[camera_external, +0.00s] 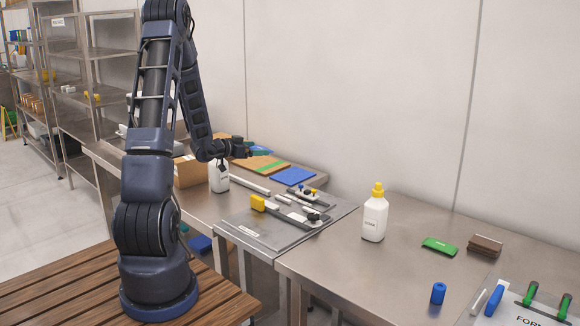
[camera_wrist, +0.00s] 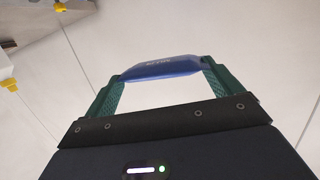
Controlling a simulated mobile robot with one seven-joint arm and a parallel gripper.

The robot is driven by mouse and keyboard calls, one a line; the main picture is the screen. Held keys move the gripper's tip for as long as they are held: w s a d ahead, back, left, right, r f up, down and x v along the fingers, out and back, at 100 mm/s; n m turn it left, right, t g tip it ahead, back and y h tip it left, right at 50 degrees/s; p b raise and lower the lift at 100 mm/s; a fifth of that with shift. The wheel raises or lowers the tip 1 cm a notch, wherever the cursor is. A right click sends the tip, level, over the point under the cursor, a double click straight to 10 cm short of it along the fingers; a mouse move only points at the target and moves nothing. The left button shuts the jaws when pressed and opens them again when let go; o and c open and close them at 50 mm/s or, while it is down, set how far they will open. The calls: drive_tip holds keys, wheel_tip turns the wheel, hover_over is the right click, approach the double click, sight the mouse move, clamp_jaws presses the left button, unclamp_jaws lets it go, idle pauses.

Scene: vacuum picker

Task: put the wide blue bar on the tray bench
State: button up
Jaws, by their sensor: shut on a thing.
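A wide blue bar (camera_wrist: 160,68) with pale lettering lies across the tips of my gripper (camera_wrist: 162,78) in the wrist view. The two green fingers are shut on its ends. In the outside view, my gripper (camera_external: 252,150) is above the back of the left steel bench, with the blue bar (camera_external: 262,151) small at its tip. The left bench (camera_external: 222,212) carries a flat grey tray (camera_external: 258,234) with a yellow block and small fittings on it. The right steel bench (camera_external: 345,268) stands beside it.
A white bottle with a yellow cap (camera_external: 375,215), a green block (camera_external: 439,246), brown blocks (camera_external: 485,245) and a blue cylinder (camera_external: 438,293) stand on the right bench. A blue board (camera_external: 293,175) and another bottle (camera_external: 219,176) are near my gripper. Bare steel lies mid-right.

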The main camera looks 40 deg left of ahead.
sight(272, 150)
drive_tip(key=w+d+f, duration=0.1)
drive_tip(key=w+d, duration=0.3)
drive_tip(key=d, duration=0.5)
drive_tip(key=w+d, duration=0.3)
drive_tip(key=d, duration=0.7)
drive_tip(key=w+d+f+h, duration=0.1)
drive_tip(key=w+d, duration=0.3)
drive_tip(key=d, duration=0.5)
drive_tip(key=shift+w+d+f+m, duration=0.3)
drive_tip(key=shift+w+f+m, duration=0.05)
drive_tip(key=shift+m, duration=0.05)
